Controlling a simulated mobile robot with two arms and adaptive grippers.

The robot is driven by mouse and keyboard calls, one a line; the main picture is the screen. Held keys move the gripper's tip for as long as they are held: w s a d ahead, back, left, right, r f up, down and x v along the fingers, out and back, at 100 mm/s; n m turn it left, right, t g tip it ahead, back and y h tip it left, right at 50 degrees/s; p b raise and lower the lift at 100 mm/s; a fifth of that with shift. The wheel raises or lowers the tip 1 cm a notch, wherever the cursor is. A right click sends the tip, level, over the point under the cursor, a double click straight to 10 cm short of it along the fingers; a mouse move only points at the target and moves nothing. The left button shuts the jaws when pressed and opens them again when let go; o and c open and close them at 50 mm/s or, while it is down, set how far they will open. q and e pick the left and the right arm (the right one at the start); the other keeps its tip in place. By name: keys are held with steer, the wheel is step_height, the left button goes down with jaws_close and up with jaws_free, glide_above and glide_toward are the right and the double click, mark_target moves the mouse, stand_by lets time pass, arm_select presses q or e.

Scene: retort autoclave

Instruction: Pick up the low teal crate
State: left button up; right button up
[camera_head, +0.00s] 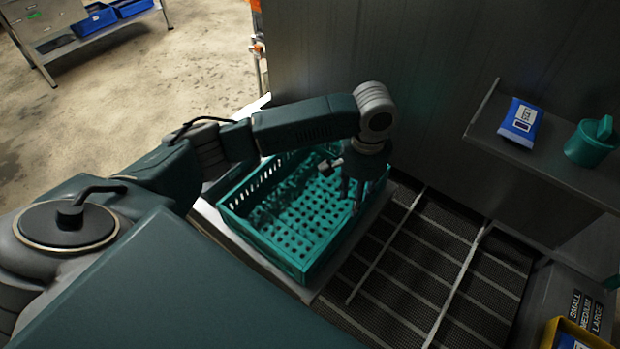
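The low teal crate (302,268) is in the middle of the head view, with a perforated floor and slotted walls. It rests on a pale metal surface. My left arm reaches over its far side, hiding part of the far rim. My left gripper (351,198) points down over the crate's right part, with its dark fingers apart and nothing seen between them. I cannot tell whether the fingers touch the crate. My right gripper is not in view.
A dark mesh conveyor (420,270) with metal rails lies right of the crate. A shelf (560,172) at right holds a blue-and-white packet (521,122) and a teal jug (591,143). A yellow bin (552,335) is at lower right. Open floor (190,65) lies at upper left.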

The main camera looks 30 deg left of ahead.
arm_select(q)
steer(key=shift+s+f, duration=0.2)
steer(key=shift+f, duration=0.6)
steer(key=shift+f+p, duration=0.3)
steer(key=shift+p, duration=0.05)
step_height(320, 180, down, 4)
steer(key=shift+d+r+p, duration=0.15)
steer(key=shift+p, duration=0.7)
steer(key=shift+f, duration=0.55)
steer(key=shift+c, duration=1.3)
jaws_close()
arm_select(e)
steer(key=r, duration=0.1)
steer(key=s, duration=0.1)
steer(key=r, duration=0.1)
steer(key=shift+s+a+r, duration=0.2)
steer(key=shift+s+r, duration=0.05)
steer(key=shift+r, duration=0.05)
arm_select(q)
steer(key=shift+w, duration=0.1)
